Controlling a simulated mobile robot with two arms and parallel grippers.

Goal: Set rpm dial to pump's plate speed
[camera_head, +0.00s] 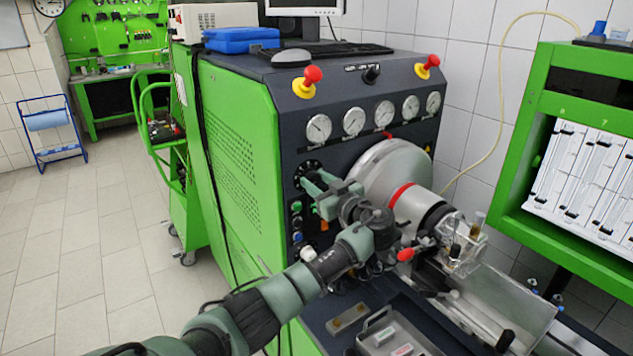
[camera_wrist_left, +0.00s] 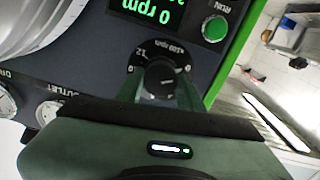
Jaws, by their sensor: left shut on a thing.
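The rpm dial is a black knob (camera_wrist_left: 161,79) on a dark round scale marked "x100 rpm"; a 12 and a 0 are readable, and the picture is upside down. My left gripper (camera_wrist_left: 160,92) is shut on the knob, one green finger on each side. The knob's pointer is not clear. The green display (camera_wrist_left: 150,9) by the dial shows 0 rpm. In the head view my left gripper (camera_head: 316,182) reaches the dark dial (camera_head: 305,172) on the bench front and partly covers it. The pump (camera_head: 458,236) sits right of the drum; no plate speed is readable.
A green RUN button (camera_wrist_left: 215,28) is beside the dial. Gauges (camera_head: 354,121) and red knobs (camera_head: 313,75) line the panel above. The big silver drum (camera_head: 385,172) is close right of my gripper. A tray (camera_head: 392,338) lies on the bench below.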

